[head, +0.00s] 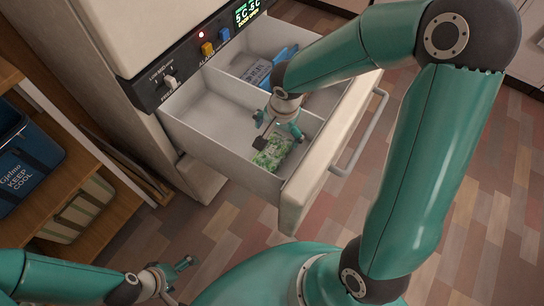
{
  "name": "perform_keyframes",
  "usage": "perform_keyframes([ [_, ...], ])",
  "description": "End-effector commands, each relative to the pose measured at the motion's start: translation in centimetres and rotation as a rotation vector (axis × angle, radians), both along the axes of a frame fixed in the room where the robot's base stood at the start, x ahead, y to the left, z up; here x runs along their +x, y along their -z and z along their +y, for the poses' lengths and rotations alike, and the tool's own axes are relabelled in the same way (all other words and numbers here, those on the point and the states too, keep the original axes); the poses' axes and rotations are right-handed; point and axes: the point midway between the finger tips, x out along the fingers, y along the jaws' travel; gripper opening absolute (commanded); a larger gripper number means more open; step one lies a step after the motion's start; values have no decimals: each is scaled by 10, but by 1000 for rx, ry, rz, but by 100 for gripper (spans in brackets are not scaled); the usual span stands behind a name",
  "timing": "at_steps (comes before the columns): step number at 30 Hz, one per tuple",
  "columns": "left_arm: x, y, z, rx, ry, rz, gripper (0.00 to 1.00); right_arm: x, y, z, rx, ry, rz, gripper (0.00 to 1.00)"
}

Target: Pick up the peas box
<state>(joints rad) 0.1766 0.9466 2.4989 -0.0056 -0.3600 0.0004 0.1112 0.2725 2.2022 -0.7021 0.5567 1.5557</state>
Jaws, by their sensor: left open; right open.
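A green and white patterned box (268,158), which looks like the peas box, lies on the floor of the open drawer (313,175), in its near compartment by the front panel. My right gripper (277,138) reaches down into the drawer just above this box. Its fingers are apart, and it partly hides the box and the divider. I cannot tell whether the fingertips touch the box. My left gripper (181,279) is open and empty at the bottom left, outside the drawer and well away from the box.
A blue and white package (257,73) lies in the drawer's rear compartment. The control panel (210,50) overhangs the drawer. A handle (363,140) runs along its front. Shelves with a blue cooler (22,150) and a striped box (75,210) stand at left.

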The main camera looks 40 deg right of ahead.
Motion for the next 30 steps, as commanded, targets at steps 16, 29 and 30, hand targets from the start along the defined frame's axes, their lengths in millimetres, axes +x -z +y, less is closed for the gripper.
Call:
perform_keyframes([
  [16,0,25,0,0,0,0,100,12,74,0,1,-1,2,100],
  [29,0,40,0,0,0,0,100,18,120,3,2,-1,1,100],
  [30,0,40,0,0,0,0,100,18,120,3,2,-1,1,100],
])
